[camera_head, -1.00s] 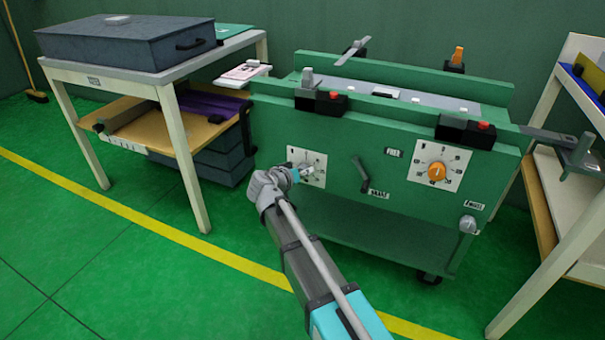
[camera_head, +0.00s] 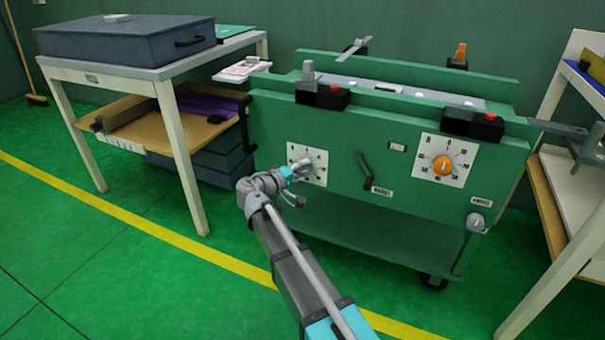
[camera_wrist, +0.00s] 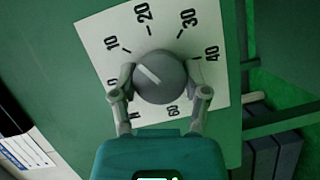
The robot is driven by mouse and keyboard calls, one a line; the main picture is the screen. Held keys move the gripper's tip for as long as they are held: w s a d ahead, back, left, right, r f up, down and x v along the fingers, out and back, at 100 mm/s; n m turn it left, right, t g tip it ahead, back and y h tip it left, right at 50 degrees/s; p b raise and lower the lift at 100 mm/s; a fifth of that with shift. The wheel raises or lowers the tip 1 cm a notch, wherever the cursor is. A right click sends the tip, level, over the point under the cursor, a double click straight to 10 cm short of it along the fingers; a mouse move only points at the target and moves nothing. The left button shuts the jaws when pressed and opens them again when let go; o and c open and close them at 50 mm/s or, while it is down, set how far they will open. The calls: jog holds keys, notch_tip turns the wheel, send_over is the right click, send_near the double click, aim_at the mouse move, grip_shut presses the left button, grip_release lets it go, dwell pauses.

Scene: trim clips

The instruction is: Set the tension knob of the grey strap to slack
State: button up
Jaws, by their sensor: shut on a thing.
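A round grey knob (camera_wrist: 160,78) with a white pointer line sits on a white dial plate (camera_wrist: 95,35) in the wrist view. The pointer slants to the upper left, close to the 10 mark. My gripper (camera_wrist: 160,92) has one finger on each side of the knob and is shut on it. In the head view, my gripper (camera_head: 290,176) is at the left dial plate (camera_head: 318,157) on the front of the green cart (camera_head: 345,220); the fingers partly cover the dial. I cannot make out a grey strap or the word slack.
An orange knob (camera_head: 442,166) on a second dial is at the right of the cart front. A black lever (camera_head: 363,168) is between the dials. A grey ball-ended handle (camera_head: 475,222) hangs lower right. A table (camera_head: 190,165) stands left, shelving (camera_head: 545,215) right.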

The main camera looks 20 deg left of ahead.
jog(key=shift+n, duration=0.4)
jog(key=o, duration=1.1)
jog(key=shift+o, duration=0.2)
jog(key=shift+m, duration=0.3)
